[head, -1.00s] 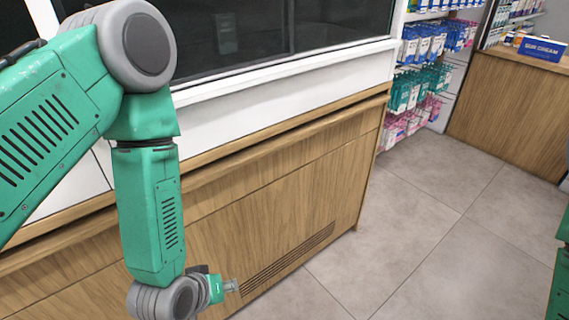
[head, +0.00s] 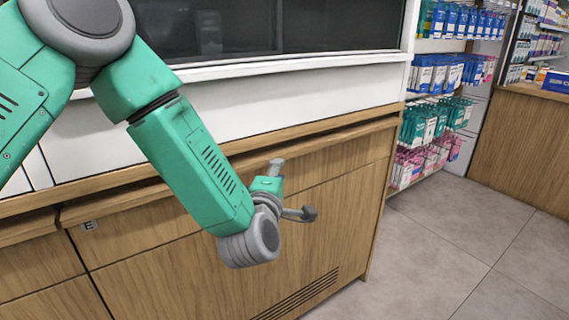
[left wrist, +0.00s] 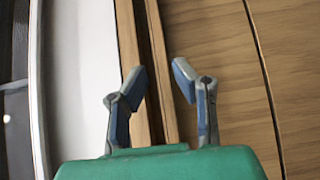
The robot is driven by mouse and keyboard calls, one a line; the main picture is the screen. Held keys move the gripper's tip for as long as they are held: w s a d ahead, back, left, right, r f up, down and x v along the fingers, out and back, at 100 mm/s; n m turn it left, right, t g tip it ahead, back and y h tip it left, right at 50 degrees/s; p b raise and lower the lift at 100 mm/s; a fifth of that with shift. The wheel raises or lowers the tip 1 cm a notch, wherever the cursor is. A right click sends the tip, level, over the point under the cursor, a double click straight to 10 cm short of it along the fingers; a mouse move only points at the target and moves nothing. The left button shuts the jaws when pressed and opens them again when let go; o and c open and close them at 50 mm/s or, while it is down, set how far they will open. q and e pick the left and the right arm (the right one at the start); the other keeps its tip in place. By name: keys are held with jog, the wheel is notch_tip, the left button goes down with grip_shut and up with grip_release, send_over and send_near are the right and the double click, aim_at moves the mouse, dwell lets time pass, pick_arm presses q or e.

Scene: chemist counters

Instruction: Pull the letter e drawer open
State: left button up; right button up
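The letter E drawer (head: 150,255) is a wide wooden front in the counter, with a small E label (head: 90,225) at its upper left. It looks shut. A wooden lip runs along its top, under a dark gap. My left gripper (head: 277,166) is in front of the lip, right of the drawer's middle. In the left wrist view my left gripper (left wrist: 159,78) is open and empty, its fingertips on either side of the lip and dark gap (left wrist: 158,45). Whether it touches the wood is unclear. My right gripper is out of view.
A white panel and dark window (head: 300,25) rise behind the counter top. A vent (head: 300,297) sits low in the counter front. Shelves with hanging packets (head: 430,125) stand right of the counter. The tiled floor (head: 450,240) is clear at the right.

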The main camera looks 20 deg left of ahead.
aim_at(286, 158)
pick_arm(q)
jog(key=w, duration=0.4)
jog(key=w+b, duration=0.1)
jog(key=w, duration=0.1)
jog(key=shift+a, duration=0.25)
jog(key=shift+w+a, duration=0.35)
jog(key=shift+w, duration=0.3)
jog(key=shift+d, duration=0.1)
jog(key=shift+d, duration=0.15)
grip_shut()
